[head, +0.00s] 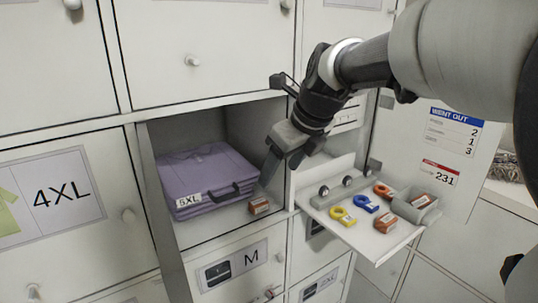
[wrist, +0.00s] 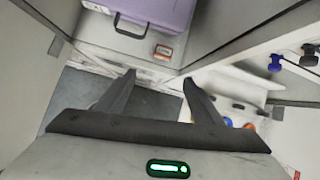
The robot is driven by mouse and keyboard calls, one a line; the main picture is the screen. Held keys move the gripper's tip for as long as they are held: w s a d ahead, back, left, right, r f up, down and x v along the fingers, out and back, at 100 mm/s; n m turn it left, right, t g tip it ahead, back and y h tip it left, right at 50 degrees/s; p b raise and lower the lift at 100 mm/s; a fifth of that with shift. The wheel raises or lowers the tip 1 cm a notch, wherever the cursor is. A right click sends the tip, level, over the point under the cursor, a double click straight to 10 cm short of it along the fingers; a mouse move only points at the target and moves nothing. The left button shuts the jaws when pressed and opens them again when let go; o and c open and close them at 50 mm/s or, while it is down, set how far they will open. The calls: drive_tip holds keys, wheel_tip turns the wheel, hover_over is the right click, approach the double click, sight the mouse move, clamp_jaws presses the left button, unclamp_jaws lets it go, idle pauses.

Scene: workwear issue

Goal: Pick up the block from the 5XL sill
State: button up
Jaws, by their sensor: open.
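An orange-brown block (head: 259,206) with a pale label lies on the floor of the open 5XL compartment, at the front sill (head: 232,228). It stands just right of a folded purple bundle tagged 5XL (head: 205,172). In the wrist view the block (wrist: 164,51) shows beyond the fingertips, a little above the middle, with the purple bundle (wrist: 150,10) behind it. My gripper (head: 268,172) reaches in at the right side of the opening, above the block. In the wrist view my gripper (wrist: 158,76) is open, with nothing between its fingers.
A fold-out shelf (head: 360,235) right of the compartment carries blue, yellow and orange tags, another brown block (head: 385,222) and a grey bin (head: 415,203). The compartment's right wall (head: 288,180) is close to my gripper. Closed 4XL (head: 70,205) and M (head: 235,270) doors surround the opening.

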drive_tip(key=w+m, duration=0.1)
approach(259, 201)
wheel_tip(259, 201, down, 2)
drive_tip(key=shift+w+a+f+m, duration=0.1)
drive_tip(key=shift+w+a+m, duration=0.1)
drive_tip(key=shift+m, duration=0.2)
drive_tip(key=shift+w+x, duration=0.1)
drive_tip(key=shift+x, duration=1.4)
drive_tip(key=shift+w+x, duration=0.15)
drive_tip(key=shift+x, duration=1.35)
drive_tip(key=shift+a, duration=0.15)
drive_tip(key=c, duration=1.1)
